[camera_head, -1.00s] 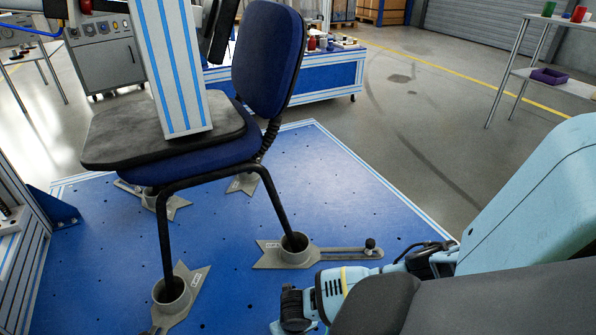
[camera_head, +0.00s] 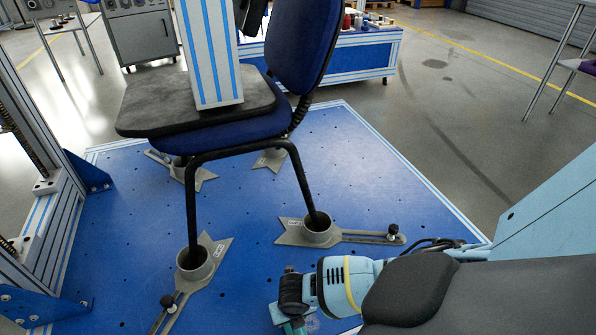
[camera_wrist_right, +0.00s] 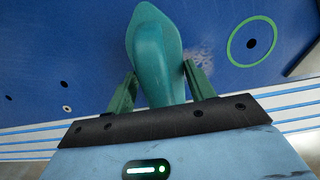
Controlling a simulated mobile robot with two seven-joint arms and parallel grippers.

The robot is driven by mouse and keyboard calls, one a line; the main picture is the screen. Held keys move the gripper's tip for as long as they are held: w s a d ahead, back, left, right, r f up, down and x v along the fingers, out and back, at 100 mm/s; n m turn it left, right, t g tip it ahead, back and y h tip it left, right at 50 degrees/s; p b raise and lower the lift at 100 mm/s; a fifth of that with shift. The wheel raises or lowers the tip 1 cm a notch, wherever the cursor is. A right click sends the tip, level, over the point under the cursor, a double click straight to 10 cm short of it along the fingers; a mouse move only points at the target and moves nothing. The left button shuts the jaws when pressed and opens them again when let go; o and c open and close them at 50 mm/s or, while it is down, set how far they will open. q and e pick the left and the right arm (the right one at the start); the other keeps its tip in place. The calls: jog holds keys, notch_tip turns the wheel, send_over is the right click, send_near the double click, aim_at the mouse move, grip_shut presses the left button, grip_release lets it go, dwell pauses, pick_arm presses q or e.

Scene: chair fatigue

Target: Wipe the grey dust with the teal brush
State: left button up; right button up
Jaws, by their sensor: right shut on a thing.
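My right gripper (camera_wrist_right: 160,92) is shut on the teal brush (camera_wrist_right: 152,55), whose smooth body stands between the two green fingers in the right wrist view. In the head view this gripper (camera_head: 292,322) is at the bottom, over the front part of the blue plate, and only a bit of teal shows there. The grey dust (camera_wrist_right: 201,62) is a faint pale patch on the blue plate, just right of the brush and close to the right finger. The brush's bristles are hidden, so I cannot tell whether they touch the plate. My left gripper is not in view.
The blue plate (camera_head: 360,180) has many small holes; a green ring (camera_wrist_right: 231,42) surrounds one near the dust. A blue chair (camera_head: 230,130) stands with its legs in grey cup clamps (camera_head: 318,232), close behind my right gripper. A frame (camera_head: 60,190) stands at left.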

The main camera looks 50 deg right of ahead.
jog(key=shift+s+a, duration=0.15)
